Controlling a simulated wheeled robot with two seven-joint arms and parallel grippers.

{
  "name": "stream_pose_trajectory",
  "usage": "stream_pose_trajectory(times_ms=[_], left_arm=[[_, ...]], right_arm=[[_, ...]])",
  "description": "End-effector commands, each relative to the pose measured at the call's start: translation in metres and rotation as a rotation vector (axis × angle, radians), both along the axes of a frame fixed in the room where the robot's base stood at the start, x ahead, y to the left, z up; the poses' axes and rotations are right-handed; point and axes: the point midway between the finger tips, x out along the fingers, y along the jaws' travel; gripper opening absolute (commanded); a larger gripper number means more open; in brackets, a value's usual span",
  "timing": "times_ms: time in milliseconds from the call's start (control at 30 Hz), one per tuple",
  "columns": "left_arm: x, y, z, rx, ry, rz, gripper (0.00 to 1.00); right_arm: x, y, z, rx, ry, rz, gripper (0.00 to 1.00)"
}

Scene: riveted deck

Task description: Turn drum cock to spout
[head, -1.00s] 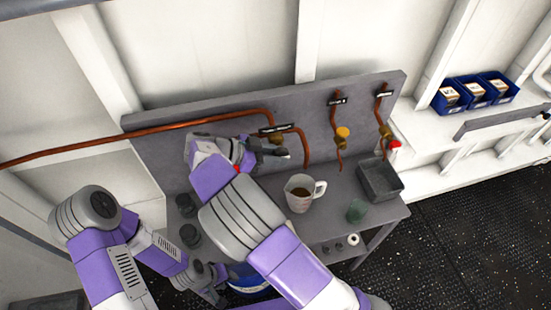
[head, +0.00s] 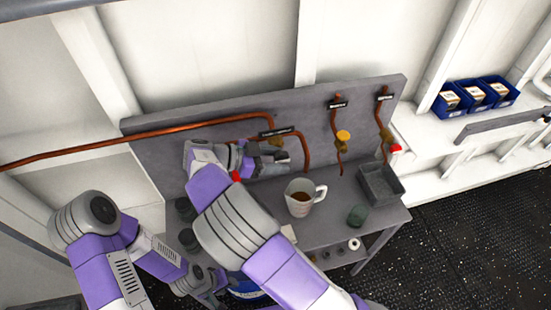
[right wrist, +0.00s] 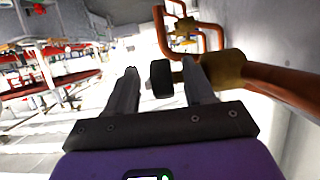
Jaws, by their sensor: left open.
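The leftmost copper pipe run (head: 200,124) ends at a cock under a black label (head: 280,133). My right gripper (head: 279,157) is at that cock and hides most of it in the head view. In the right wrist view the brass valve body (right wrist: 224,70) is just right of my right gripper's fingers (right wrist: 163,92). A dark handle (right wrist: 162,78) lies between the fingers, which stand apart, with a clear gap on the left. My left gripper (head: 214,292) is low at the left, near the bench's front, open and apart from the cocks.
A measuring jug (head: 299,207) with brown liquid stands on the bench below the pipes. A grey tray (head: 380,184) and green cup (head: 357,214) are right of it. Two more cocks, yellow (head: 343,136) and red (head: 396,148), hang on the panel. Dark round items (head: 188,238) stand at the left.

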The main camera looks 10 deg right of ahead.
Motion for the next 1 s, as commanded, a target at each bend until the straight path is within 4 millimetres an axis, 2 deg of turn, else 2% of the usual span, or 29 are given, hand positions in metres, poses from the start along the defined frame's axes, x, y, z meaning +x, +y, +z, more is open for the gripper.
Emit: stream_pose_trajectory(times_ms=[167,600,733,1000], left_arm=[[0.000,0.000,0.000,0.000,0.000,0.000,0.43],[0.000,0.000,-0.004,0.000,0.000,0.000,0.43],[0.000,0.000,-0.004,0.000,0.000,0.000,0.43],[0.000,0.000,-0.004,0.000,0.000,0.000,0.43]], right_arm=[[0.000,0.004,0.001,0.001,-0.001,0.002,0.53],[-0.001,0.062,0.024,0.000,-0.002,0.002,0.53],[-0.002,0.069,0.027,0.000,-0.001,0.002,0.53],[-0.002,0.071,0.028,0.000,0.001,0.000,0.53]])
